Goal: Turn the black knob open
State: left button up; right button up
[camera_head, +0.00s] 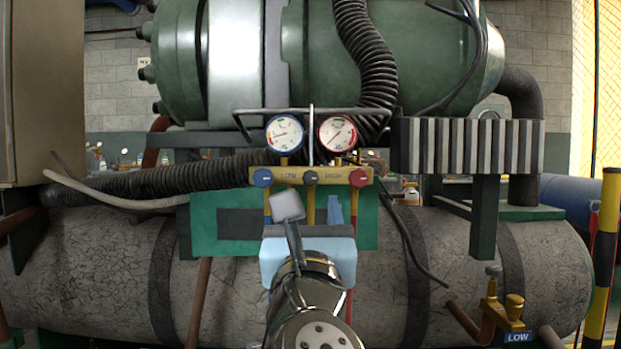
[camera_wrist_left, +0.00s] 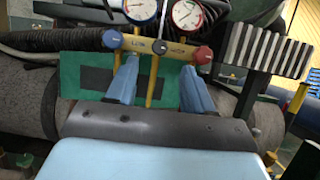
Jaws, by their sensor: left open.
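The black knob (camera_head: 310,178) sits at the middle of the yellow manifold bar (camera_head: 337,176), between a blue knob (camera_head: 262,178) and a red knob (camera_head: 359,178). In the left wrist view the black knob (camera_wrist_left: 158,47) appears just beyond and between the fingertips. My left gripper (camera_head: 311,203) is open and empty, below the bar and pointing toward it. In the left wrist view its two blue fingers (camera_wrist_left: 159,66) stand apart on either side of the middle yellow hose. I cannot tell the exact gap between fingertips and knob. My right gripper is not in view.
Two gauges, one blue-rimmed (camera_head: 284,133) and one red-rimmed (camera_head: 337,133), stand above the bar. A green panel (camera_head: 366,220) lies behind the gripper. A grey finned block (camera_head: 468,146) juts out at right. A black corrugated hose (camera_head: 366,50) hangs behind the gauges.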

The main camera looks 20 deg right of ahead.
aim_at(311, 179)
pick_arm(q)
jog(key=p+x, duration=0.1)
jog(key=x, duration=0.7)
jog(key=shift+w+d+p, duration=0.15)
jog(key=shift+w+p, duration=0.2)
jog(key=shift+c, duration=0.5)
grip_shut()
